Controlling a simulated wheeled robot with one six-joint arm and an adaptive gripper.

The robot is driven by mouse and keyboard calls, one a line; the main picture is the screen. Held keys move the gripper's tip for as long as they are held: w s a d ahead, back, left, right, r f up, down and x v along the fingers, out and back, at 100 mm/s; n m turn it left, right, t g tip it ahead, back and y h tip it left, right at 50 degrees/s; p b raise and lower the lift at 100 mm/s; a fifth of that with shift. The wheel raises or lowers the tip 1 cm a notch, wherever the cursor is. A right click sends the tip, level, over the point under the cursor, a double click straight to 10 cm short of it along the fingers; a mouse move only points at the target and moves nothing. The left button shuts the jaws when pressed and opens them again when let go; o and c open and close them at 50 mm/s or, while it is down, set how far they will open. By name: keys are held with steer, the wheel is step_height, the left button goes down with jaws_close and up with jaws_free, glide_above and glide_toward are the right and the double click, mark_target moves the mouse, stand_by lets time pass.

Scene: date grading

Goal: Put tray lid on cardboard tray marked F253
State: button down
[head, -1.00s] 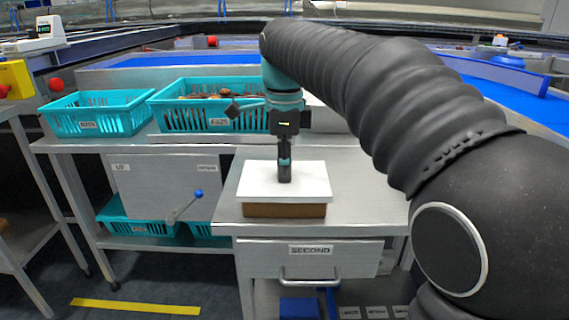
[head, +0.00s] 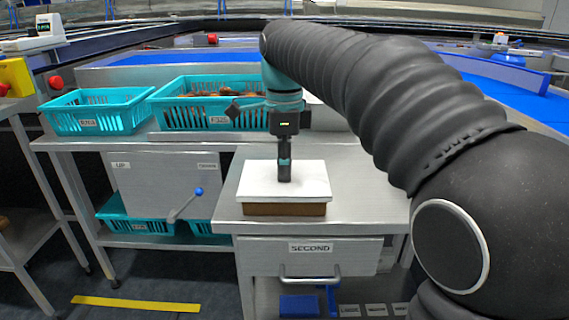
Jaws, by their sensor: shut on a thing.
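A white tray lid (head: 258,185) lies flat over a brown cardboard tray (head: 284,209) on the metal table, with the lid's edges around the tray's top. The tray's marking does not show from here. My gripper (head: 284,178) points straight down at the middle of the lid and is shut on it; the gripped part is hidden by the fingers. I cannot tell whether the lid is fully seated on the tray.
Two teal crates stand on the shelf behind, an empty one (head: 92,120) and one holding dates (head: 200,118). A drawer labelled SECOND (head: 310,256) is under the tabletop. The tabletop (head: 365,195) right of the tray is clear.

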steer(key=shift+f, duration=0.5)
stand_by(0.4)
steer(key=shift+c, duration=2.3)
jaws_free()
steer(key=shift+r, duration=0.1)
steer(key=shift+r+p, duration=0.9)
steer(key=shift+r, duration=2.5)
